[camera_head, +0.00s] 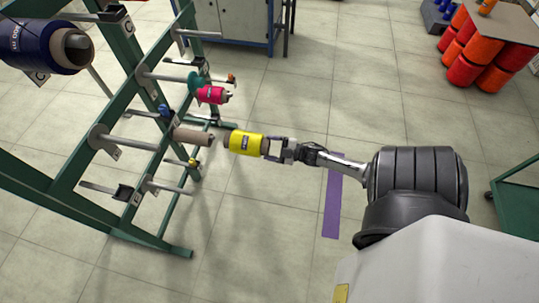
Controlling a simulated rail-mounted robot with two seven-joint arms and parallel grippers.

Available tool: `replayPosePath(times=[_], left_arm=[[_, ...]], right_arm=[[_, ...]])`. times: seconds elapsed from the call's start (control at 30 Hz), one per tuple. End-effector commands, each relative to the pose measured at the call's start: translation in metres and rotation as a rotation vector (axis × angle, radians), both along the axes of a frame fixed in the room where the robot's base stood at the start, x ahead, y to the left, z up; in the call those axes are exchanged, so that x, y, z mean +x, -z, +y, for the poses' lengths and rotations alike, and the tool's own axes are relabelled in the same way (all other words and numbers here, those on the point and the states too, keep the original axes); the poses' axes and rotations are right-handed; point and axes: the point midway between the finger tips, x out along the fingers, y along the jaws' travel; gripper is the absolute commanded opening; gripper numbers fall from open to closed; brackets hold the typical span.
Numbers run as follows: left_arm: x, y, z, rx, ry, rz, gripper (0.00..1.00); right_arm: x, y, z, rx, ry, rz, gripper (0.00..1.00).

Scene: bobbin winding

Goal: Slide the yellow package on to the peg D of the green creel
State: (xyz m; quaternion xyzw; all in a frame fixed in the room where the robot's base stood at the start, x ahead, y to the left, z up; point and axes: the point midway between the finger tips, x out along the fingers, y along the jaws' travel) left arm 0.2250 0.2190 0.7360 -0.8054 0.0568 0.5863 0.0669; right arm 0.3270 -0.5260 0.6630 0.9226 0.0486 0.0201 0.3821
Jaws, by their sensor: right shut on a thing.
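The green creel (122,168) stands at the left with several pegs. A brown bare tube (193,136) on the creel lies just left of the package, with a small gap between them. A plain peg (135,145) with a round disc is left of the tube. The letters on the small tags are too small to read surely, so I cannot tell which peg is D. My left gripper is not in view.
A magenta package (212,95) and a teal one (195,84) sit on the creel above the tube. A large dark blue package (45,46) is at upper left. Orange drums (467,66) stand at upper right. The floor around the purple strip (332,202) is clear.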

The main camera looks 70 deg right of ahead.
Motion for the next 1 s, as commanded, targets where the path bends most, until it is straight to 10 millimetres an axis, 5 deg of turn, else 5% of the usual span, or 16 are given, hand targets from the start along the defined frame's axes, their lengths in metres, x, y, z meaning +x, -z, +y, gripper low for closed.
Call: replayPosePath(times=[0.57,1.0], left_arm=[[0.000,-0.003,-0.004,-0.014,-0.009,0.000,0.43],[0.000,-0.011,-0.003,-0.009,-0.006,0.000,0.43]], right_arm=[[0.002,-0.008,-0.012,-0.001,-0.001,-0.002,0.43],[0.007,-0.036,-0.056,-0.003,-0.001,-0.002,0.43]])
